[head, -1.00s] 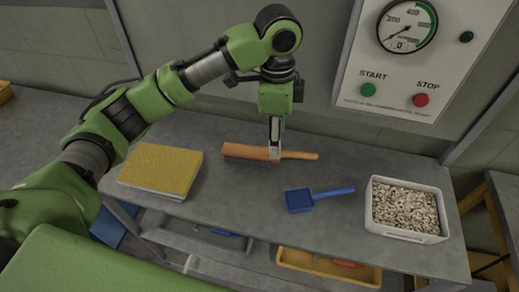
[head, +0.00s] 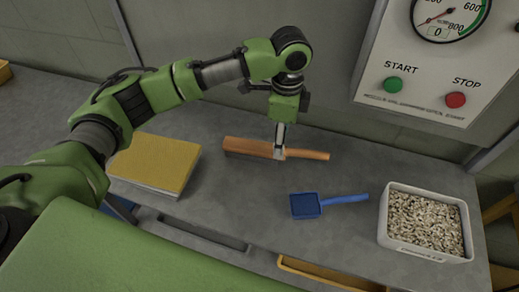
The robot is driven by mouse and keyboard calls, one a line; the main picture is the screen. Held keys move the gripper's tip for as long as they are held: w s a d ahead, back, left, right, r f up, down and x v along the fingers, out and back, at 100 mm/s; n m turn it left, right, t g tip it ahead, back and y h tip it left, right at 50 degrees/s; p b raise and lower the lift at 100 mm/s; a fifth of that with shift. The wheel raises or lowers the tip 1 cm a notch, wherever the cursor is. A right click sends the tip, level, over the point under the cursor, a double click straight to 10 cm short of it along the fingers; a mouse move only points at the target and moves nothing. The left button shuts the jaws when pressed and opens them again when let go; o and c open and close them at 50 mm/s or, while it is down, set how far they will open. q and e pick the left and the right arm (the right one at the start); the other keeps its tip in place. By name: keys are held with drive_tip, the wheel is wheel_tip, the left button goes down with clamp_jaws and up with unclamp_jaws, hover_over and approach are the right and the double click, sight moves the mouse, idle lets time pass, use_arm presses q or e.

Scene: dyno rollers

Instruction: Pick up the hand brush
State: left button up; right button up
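The hand brush (head: 243,147) has an orange-brown wooden body with dark bristles on its left part and a bare handle pointing right. It lies on the grey workbench near the wall. My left gripper (head: 280,152) points down at the middle of the brush, where the handle meets the head. One finger shows in front of the wood; the far finger is mostly hidden, so its grip on the brush is unclear. I see no clear gap under the brush. My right gripper is not in view.
A blue dustpan (head: 306,206) lies in front of the brush. A white bin of pale chips (head: 386,226) stands at the right. A yellow-topped stack (head: 154,161) lies at the left. A control panel (head: 425,66) with START and STOP buttons is on the wall behind.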

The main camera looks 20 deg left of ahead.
use_arm(q)
drive_tip(key=f, duration=0.2)
drive_tip(key=f+p, duration=0.1)
drive_tip(key=shift+s+a+f, duration=0.2)
drive_tip(key=shift+s+f, duration=0.15)
drive_tip(key=shift+f, duration=0.6)
drive_tip(key=c, duration=1.4)
drive_tip(key=shift+o, duration=0.2)
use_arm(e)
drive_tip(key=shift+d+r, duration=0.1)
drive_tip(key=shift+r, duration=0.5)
use_arm(q)
drive_tip(key=shift+r, duration=0.1)
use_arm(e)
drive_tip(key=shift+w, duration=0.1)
